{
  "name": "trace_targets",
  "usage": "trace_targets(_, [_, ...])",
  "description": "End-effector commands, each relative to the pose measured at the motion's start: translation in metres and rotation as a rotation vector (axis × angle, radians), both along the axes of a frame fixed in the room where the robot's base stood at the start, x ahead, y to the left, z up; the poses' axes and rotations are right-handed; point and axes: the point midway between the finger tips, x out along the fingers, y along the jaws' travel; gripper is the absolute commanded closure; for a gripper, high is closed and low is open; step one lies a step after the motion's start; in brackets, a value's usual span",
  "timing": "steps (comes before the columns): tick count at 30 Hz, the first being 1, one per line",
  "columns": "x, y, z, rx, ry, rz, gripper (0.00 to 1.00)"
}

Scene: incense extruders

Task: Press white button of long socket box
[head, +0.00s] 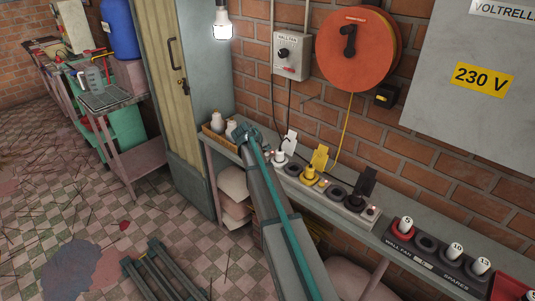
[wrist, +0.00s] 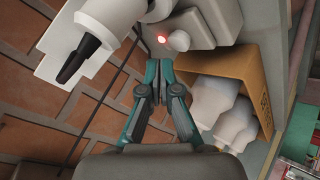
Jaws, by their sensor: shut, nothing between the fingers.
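The long socket box (head: 293,170) lies on the narrow wall shelf, with white, yellow and black flip-lid sockets along it. In the wrist view its near end (wrist: 196,18) is at the top. There, a round white button (wrist: 178,40) sits beside a small glowing red light (wrist: 162,38). My gripper (head: 243,133) is at the left end of the box in the head view, where it hides the button. In the wrist view my gripper (wrist: 158,66) has its teal fingers shut and empty. The tips are just below the light and button; I cannot tell whether they touch.
A cardboard box (wrist: 240,75) of white bulbs stands close by the gripper, and shows in the head view (head: 218,139). A white plug (wrist: 95,35) with a black tip is on the other side. The brick wall (head: 300,105) runs behind the shelf.

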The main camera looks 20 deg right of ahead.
Motion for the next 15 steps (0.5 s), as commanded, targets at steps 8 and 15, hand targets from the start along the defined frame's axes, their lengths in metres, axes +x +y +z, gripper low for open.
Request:
trace_targets(8, [0.0, 0.0, 0.028, 0.0, 0.0, 0.0, 1.0])
trace_targets(15, [0.0, 0.0, 0.046, 0.0, 0.0, 0.0, 1.0])
